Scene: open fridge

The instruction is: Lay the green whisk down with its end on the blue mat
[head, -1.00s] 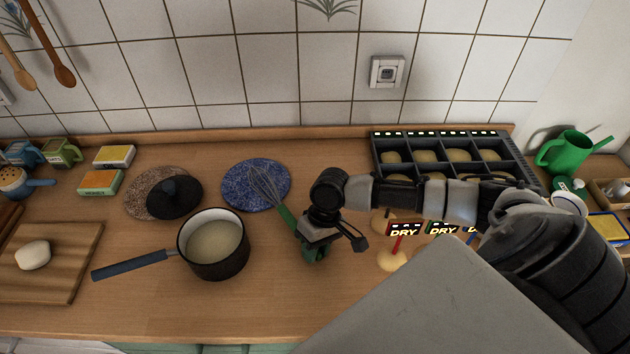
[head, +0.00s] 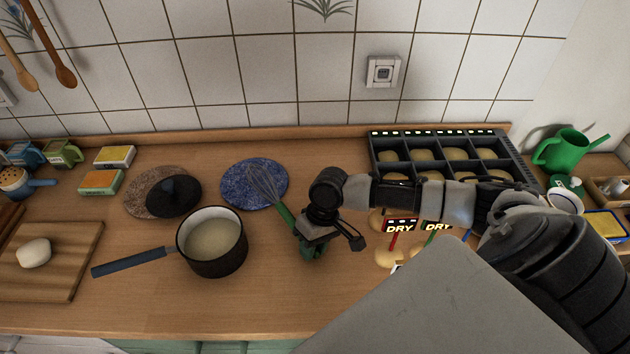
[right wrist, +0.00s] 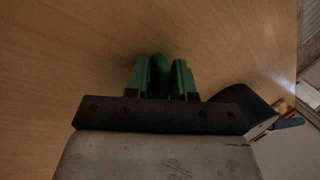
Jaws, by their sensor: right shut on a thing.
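The whisk has a green handle (head: 284,214) and grey wires (head: 265,184). Its wire end is over the round blue mat (head: 242,172) at the back of the counter; I cannot tell whether the wires touch it. My right gripper (head: 312,249) is shut on the handle, low over the wooden counter to the right of the pot. In the right wrist view the green handle (right wrist: 161,76) sits between the two green fingers. My left gripper is not in view.
A dark pot (head: 212,250) of pale liquid stands left of the whisk. A black lid (head: 173,197) lies on a brown mat (head: 143,186). A dark divided tray (head: 440,140) and DRY tags (head: 400,225) are to the right. The front middle counter is clear.

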